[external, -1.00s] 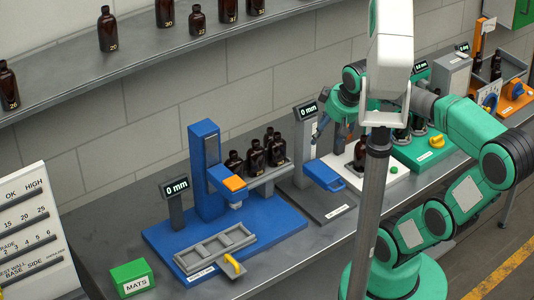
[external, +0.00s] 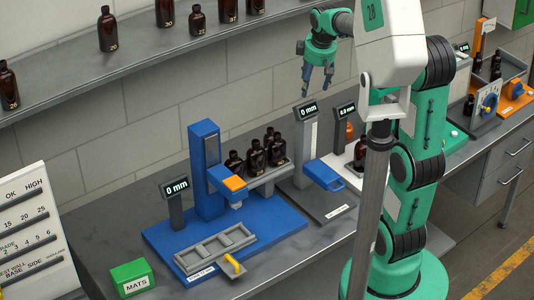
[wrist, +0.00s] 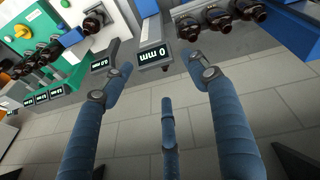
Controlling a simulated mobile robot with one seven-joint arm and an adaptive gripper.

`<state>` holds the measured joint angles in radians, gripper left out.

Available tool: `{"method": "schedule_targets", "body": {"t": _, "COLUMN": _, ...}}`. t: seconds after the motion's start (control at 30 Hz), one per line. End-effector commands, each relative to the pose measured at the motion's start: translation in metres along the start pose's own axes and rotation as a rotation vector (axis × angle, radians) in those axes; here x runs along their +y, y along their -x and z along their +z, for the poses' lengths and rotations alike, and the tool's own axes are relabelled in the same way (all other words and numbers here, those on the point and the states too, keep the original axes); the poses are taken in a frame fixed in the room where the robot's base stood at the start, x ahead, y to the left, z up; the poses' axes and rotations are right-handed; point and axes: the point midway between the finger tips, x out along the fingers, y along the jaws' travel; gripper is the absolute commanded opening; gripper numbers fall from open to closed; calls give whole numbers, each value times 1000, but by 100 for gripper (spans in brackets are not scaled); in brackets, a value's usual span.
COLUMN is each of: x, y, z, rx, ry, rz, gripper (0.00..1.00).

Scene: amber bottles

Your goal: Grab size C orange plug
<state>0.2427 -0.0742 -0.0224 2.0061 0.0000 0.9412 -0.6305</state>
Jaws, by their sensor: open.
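My gripper (external: 317,84) is open and empty, raised above the bench in front of the wall, with its fingers pointing down. In the wrist view its blue fingers (wrist: 155,70) are spread with nothing between them. A small orange piece (external: 349,130) shows beside the second display post, low and to the right of my gripper; I cannot tell whether it is a plug. No size C marking is readable, and my arm hides part of the bench.
A blue press station (external: 205,170) with several amber bottles (external: 255,152) stands on the bench. Display posts (external: 307,112) rise below my gripper. A shelf (external: 140,60) with bottles is at the upper left. A green MATS box (external: 132,278) sits at the front left.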

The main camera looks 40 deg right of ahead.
Motion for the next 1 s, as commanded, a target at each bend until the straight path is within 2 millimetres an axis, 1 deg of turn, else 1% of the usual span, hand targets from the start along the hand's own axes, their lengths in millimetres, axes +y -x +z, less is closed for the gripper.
{"method": "schedule_targets", "body": {"t": 0.03, "x": 12, "y": -8, "z": -5, "rx": -11, "ry": 12, "rz": -4, "gripper": 59}}
{"method": "schedule_targets", "body": {"t": 0.2, "x": 49, "y": -32, "z": -20, "rx": -38, "ry": 67, "rz": -16, "gripper": 59}}
{"method": "schedule_targets", "body": {"t": 0.37, "x": 85, "y": -58, "z": -30, "rx": -62, "ry": 117, "rz": -29, "gripper": 59}}
{"method": "schedule_targets", "body": {"t": 0.5, "x": 116, "y": -84, "z": -36, "rx": -81, "ry": 162, "rz": -42, "gripper": 59}}
{"method": "schedule_targets", "body": {"t": 0.77, "x": 173, "y": -136, "z": -40, "rx": -114, "ry": 245, "rz": -72, "gripper": 59}}
{"method": "schedule_targets", "body": {"t": 1.0, "x": 223, "y": -191, "z": -34, "rx": -139, "ry": 319, "rz": -105, "gripper": 59}}
